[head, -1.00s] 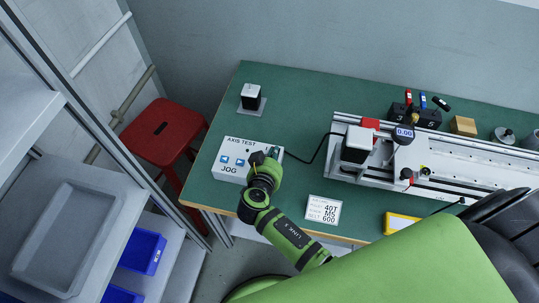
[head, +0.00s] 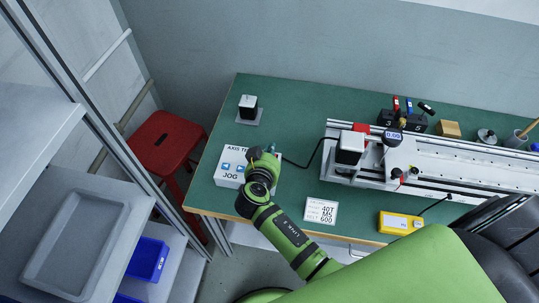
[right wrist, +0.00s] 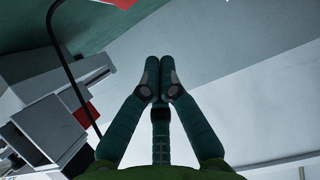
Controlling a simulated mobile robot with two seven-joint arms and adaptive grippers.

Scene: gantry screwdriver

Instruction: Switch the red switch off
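The white AXIS TEST box (head: 229,180) stands near the table's left end, with blue buttons and the word JOG on its face. My right gripper (head: 271,149) is over the box's right side and hides part of its label. In the right wrist view its fingers (right wrist: 160,75) meet at the tips, with nothing visible between them. No red switch can be made out on the visible part of the box; its right part is hidden. My left gripper is not in view.
The gantry rail (head: 460,168) fills the table's right side, with a black cable (head: 302,163) running toward the box. A white card (head: 321,211) and a yellow device (head: 399,222) lie near the front edge. A red stool (head: 165,142) stands left of the table (head: 290,100).

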